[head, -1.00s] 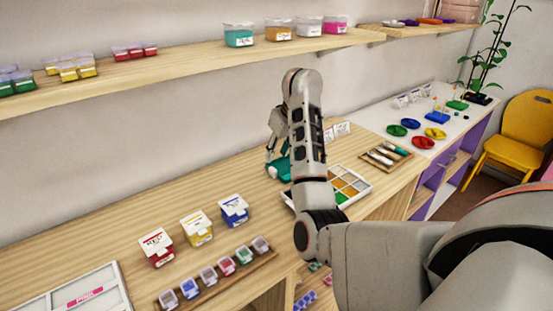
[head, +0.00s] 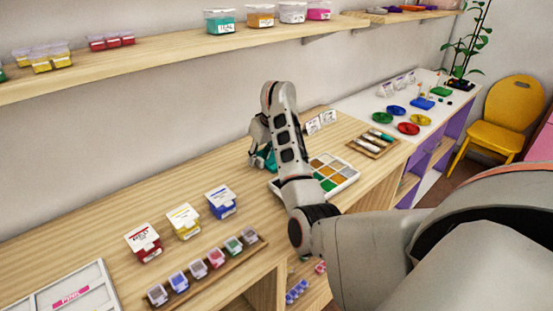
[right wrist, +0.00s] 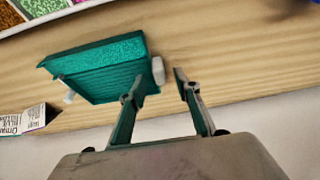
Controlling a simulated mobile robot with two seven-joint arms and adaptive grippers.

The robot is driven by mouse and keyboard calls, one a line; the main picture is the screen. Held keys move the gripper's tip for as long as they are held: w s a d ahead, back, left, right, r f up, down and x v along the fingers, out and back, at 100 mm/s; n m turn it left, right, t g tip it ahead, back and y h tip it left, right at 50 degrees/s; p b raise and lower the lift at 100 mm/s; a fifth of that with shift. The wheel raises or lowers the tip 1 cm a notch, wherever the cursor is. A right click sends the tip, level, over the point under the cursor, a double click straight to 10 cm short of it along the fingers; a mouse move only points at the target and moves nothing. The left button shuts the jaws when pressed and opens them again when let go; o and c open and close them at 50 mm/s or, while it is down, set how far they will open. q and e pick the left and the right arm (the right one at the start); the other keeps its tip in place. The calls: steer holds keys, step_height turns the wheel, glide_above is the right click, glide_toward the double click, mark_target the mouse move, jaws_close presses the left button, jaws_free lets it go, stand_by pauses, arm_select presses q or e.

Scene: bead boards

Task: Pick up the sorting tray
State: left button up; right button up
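A white tray (head: 347,182) with coloured square compartments lies on the wooden counter, partly hidden behind my right arm in the head view. Its edge shows at the top left of the right wrist view (right wrist: 62,13). A teal, box-like piece (right wrist: 100,68) with a speckled face and pale knobs is just beyond my right gripper (right wrist: 154,90). The two fingers are apart, with one pale knob near the gap; contact is unclear. In the head view this gripper (head: 261,150) is low over the counter behind the tray, largely hidden. My left gripper is out of view.
Red (head: 144,242), yellow (head: 184,222) and blue (head: 222,203) boxes stand left of my arm, behind a wooden rack (head: 252,246) of small jars. A wooden tray of markers (head: 373,144) lies to the right. A shelf (head: 165,55) runs above the counter.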

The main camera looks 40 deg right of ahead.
jaws_close()
